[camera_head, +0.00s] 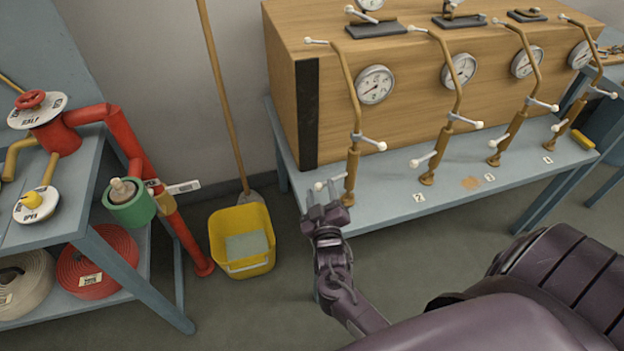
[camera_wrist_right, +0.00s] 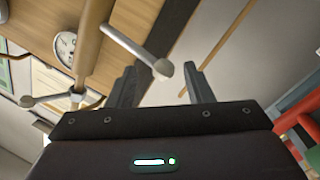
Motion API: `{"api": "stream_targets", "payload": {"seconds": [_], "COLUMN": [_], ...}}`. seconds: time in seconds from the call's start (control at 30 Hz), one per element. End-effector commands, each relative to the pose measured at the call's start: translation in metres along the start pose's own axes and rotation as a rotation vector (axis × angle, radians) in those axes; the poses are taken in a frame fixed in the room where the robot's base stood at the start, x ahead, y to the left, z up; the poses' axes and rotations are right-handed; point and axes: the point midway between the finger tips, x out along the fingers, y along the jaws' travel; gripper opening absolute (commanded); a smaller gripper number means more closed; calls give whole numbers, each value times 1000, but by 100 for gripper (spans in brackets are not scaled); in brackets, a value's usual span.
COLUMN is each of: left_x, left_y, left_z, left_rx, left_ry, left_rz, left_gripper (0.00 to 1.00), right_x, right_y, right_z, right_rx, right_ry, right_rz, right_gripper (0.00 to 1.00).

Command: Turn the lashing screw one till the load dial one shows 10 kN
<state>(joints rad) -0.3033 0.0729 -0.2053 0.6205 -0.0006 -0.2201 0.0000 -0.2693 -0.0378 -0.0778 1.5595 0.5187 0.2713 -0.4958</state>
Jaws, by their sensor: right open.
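The leftmost lashing screw (camera_head: 352,165) is a tan rod standing upright on the blue bench, with white ball-ended crossbars; I cannot read its number. A round white load dial (camera_head: 374,85) is on the wooden crate beside it; its reading is too small to tell. My right gripper (camera_head: 322,198) is open at this screw's lower crossbar. In the right wrist view, the open fingers (camera_wrist_right: 160,82) flank the crossbar's ball end (camera_wrist_right: 163,69); I cannot tell whether they touch. A dial (camera_wrist_right: 66,46) also shows there. My left gripper is not in view.
Several similar screws and dials line the wooden crate (camera_head: 285,110) to the right. A yellow bucket (camera_head: 242,240) and a broom handle (camera_head: 222,95) stand left of the bench. A blue rack (camera_head: 130,275) with red pipework (camera_head: 160,185) is at far left.

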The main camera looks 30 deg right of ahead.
Motion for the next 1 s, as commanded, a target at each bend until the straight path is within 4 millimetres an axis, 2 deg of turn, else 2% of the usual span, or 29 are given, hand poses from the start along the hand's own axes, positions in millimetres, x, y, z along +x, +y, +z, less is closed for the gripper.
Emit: {"api": "stream_targets", "payload": {"seconds": [0.1,0.3,0.63,0.9,1.0], "left_x": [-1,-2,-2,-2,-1], "left_y": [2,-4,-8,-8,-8], "left_z": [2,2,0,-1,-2], "left_rx": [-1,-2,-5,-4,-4], "left_ry": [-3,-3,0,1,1], "left_rz": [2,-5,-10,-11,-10], "left_gripper": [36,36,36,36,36], "right_x": [20,40,43,42,42], "right_y": [0,-1,-1,-2,-2], "right_z": [-2,0,0,1,1], "right_rx": [0,1,1,1,2], "right_ry": [2,0,-1,-2,-3], "right_rz": [0,-1,-2,-5,-6], "right_gripper": [47,47,45,10,0]}}
